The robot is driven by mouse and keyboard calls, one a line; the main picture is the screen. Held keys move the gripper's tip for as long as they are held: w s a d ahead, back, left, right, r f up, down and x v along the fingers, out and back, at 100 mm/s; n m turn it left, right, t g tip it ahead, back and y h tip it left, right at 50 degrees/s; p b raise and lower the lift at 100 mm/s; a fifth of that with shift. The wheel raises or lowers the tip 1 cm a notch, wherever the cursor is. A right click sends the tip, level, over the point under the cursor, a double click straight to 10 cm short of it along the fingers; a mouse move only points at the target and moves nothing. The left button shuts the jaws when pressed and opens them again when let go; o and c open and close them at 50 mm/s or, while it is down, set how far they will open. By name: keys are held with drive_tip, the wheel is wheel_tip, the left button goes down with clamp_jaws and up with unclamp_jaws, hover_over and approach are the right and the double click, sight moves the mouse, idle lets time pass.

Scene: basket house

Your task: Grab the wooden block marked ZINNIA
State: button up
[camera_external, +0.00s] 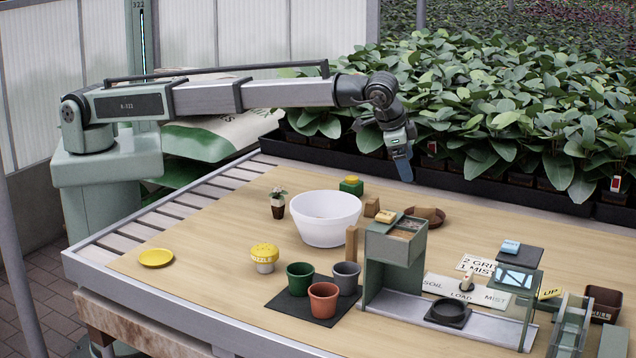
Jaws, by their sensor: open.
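No marking reading ZINNIA is legible in this view. A small wooden block (372,207) stands just right of the white bowl (326,217). A taller upright wooden block (352,244) stands in front of the bowl, beside the green station (383,265). Another tan piece lies in a brown dish (439,223). My gripper (403,176) is open and empty, pointing down above the table's far side, up and right of the small block. Its fingers are small and seen from the side.
Green, terracotta and grey pots stand on a dark mat (282,307). A yellow-topped pot (264,257), a yellow plate (156,258) and a small potted plant (278,204) stand to the left. Dense plants (500,120) line the back edge. The table's left part is mostly clear.

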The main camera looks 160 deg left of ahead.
sight(374, 200)
drive_tip(key=s+d+f+m+t+h, duration=0.1)
drive_tip(key=s+d+m+h, duration=0.3)
drive_tip(key=s, duration=0.6)
drive_tip(key=shift+n+h, duration=0.3)
drive_tip(key=shift+n, duration=0.3)
drive_tip(key=f, duration=0.8)
drive_tip(key=shift+w+d+f, duration=0.15)
drive_tip(key=shift+d, duration=0.25)
drive_tip(key=shift+a+f, duration=0.2)
drive_tip(key=shift+f, duration=2.5)
drive_tip(key=c, duration=1)
